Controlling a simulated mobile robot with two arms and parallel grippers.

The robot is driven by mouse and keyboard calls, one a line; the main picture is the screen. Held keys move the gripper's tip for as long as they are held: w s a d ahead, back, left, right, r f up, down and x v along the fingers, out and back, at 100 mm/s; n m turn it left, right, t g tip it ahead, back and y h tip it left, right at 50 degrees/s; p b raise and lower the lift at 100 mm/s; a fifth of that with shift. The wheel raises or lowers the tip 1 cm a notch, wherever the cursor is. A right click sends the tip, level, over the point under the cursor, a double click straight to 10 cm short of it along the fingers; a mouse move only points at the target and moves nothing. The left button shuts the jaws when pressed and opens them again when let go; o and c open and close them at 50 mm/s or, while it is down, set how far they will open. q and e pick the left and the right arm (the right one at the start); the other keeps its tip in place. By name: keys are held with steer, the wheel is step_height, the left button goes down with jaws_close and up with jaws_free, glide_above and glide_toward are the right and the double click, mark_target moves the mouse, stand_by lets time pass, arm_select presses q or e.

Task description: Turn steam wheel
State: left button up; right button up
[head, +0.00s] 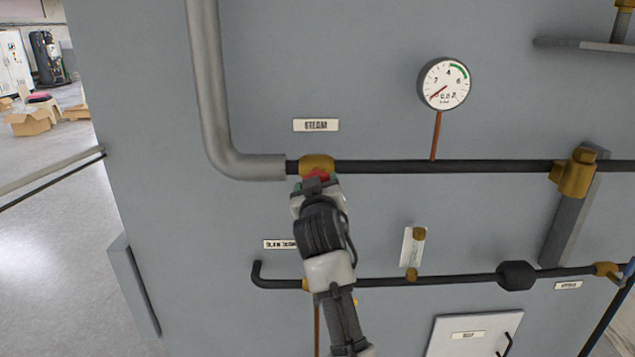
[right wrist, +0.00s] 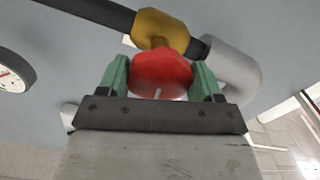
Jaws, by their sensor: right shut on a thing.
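The red steam wheel (right wrist: 161,73) sits below the brass valve body (right wrist: 161,28) in the right wrist view. In the head view the wheel (head: 315,175) shows as a small red patch under the brass valve (head: 317,163), below the STEAM label (head: 316,125). My right gripper (right wrist: 161,82) has its green fingers on both sides of the wheel and is shut on it. In the head view my right gripper (head: 317,184) reaches up from below and hides much of the wheel. My left gripper is not in view.
A black pipe (head: 480,166) runs right from the valve, with a round gauge (head: 444,83) above it. A thick grey pipe (head: 212,90) bends into the valve from the left. A lower black pipe (head: 440,279) crosses the panel. Open floor lies at left.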

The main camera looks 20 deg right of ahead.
steer(key=n+p, duration=0.2)
steer(key=n, duration=0.1)
steer(key=n+p, duration=0.1)
steer(key=p, duration=0.1)
steer(key=shift+d+r+n, duration=0.1)
steer(key=shift+r+n, duration=0.15)
steer(key=shift+n, duration=0.05)
steer(key=n+p, duration=0.3)
steer(key=n, duration=0.1)
steer(key=shift+n+p, duration=0.3)
steer(key=shift+p, duration=0.1)
steer(key=n+p, duration=0.3)
steer(key=n, duration=0.1)
steer(key=shift+d+r+n+p, duration=0.1)
steer(key=shift+r+n+p, duration=0.05)
steer(key=shift+n+p, duration=0.2)
steer(key=n+p, duration=0.4)
steer(key=n, duration=0.1)
steer(key=shift+r, duration=0.15)
steer(key=shift+n+p, duration=0.55)
steer(key=shift+n, duration=0.4)
steer(key=n, duration=0.2)
steer(key=shift+n+p, duration=0.4)
steer(key=n, duration=0.4)
steer(key=shift+w, duration=0.1)
steer(key=shift+n, duration=1.9)
